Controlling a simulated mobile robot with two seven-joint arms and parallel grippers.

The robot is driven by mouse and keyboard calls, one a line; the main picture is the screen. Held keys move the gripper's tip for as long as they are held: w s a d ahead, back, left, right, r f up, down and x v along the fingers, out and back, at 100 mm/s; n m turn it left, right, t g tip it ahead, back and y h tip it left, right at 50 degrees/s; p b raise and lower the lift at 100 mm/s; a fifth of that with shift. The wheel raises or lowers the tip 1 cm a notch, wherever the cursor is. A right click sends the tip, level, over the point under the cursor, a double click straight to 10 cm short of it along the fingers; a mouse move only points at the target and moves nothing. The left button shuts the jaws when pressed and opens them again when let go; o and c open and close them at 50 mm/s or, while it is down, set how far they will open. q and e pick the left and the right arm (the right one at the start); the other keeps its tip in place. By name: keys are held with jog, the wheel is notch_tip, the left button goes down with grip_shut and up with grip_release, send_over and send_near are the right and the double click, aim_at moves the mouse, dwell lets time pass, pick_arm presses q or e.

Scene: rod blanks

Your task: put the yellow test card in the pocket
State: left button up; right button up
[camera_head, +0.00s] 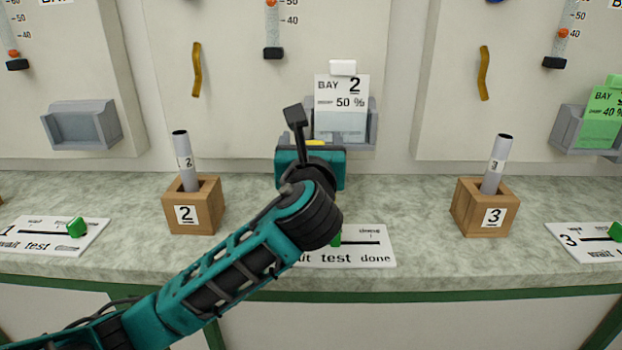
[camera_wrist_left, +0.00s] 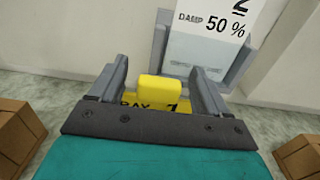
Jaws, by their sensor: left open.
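The yellow test card (camera_wrist_left: 162,90) has a thick tab and partly hidden lettering ending in 1. In the left wrist view it sits between the fingers of my left gripper (camera_wrist_left: 162,82), which are open, with a gap on each side of the tab. The grey middle pocket (camera_head: 372,128) holds a white card (camera_head: 342,92) marked BAY 2, 50 %. My left gripper (camera_head: 312,140) is just in front of this pocket. What supports the yellow card is hidden. My right gripper is not in view.
An empty grey pocket (camera_head: 82,127) hangs at left; the right one (camera_head: 572,138) holds a green card (camera_head: 602,112). Wooden blocks 2 (camera_head: 193,212) and 3 (camera_head: 485,213) hold grey rods. Slider plates (camera_head: 45,238) lie on the counter. My arm partly covers the middle plate (camera_head: 365,246).

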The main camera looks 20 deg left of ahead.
pick_arm(q)
grip_shut()
dwell(0.8)
